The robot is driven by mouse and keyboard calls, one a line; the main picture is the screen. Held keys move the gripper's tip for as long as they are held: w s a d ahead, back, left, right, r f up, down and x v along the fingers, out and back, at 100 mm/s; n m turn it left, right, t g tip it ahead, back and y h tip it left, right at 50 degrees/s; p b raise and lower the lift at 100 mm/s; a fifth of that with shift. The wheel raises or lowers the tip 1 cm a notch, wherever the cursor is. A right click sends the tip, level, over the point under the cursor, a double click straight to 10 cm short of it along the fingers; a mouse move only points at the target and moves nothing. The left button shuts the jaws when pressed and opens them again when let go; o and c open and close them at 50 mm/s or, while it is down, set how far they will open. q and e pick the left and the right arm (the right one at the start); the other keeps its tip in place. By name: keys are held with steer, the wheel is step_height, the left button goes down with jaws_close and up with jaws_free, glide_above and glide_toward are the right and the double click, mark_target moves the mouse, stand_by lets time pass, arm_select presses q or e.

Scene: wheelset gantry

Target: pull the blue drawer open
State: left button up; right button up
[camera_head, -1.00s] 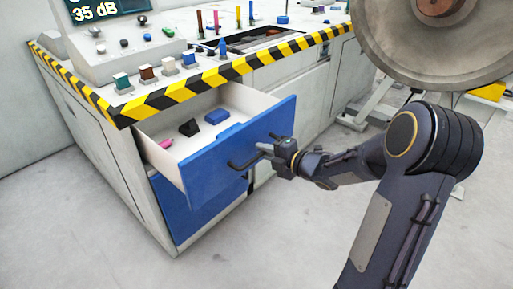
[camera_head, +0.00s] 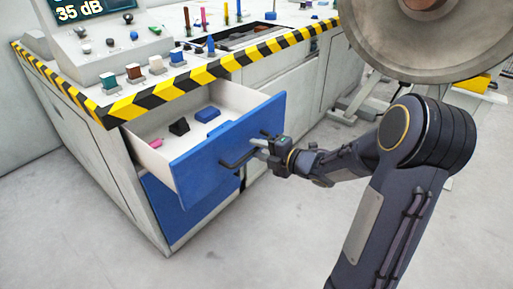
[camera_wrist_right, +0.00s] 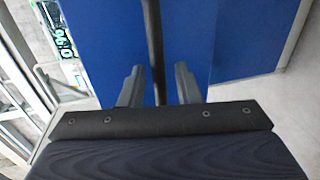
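The blue drawer (camera_head: 225,145) stands pulled out of the white cabinet, with its pale inside showing. It holds a blue block (camera_head: 207,114), a black piece (camera_head: 179,126) and a small pink piece (camera_head: 156,143). A dark bar handle (camera_head: 237,161) is on its front. My right gripper (camera_head: 260,146) is at this handle. In the right wrist view the two fingers of the gripper (camera_wrist_right: 158,84) stand apart on either side of the handle bar (camera_wrist_right: 154,40), with narrow gaps that look clear of it. My left gripper is not in view.
A second blue front (camera_head: 180,208) sits below the drawer. The cabinet top has a yellow-and-black striped edge (camera_head: 190,80), with buttons and coloured tools on it. A large grey wheel (camera_head: 430,50) hangs at the upper right, near my right arm. The floor in front is clear.

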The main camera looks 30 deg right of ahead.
steer(key=p+v, duration=0.1)
steer(key=v, duration=0.5)
steer(key=shift+s, duration=0.3)
steer(key=shift+d, duration=0.1)
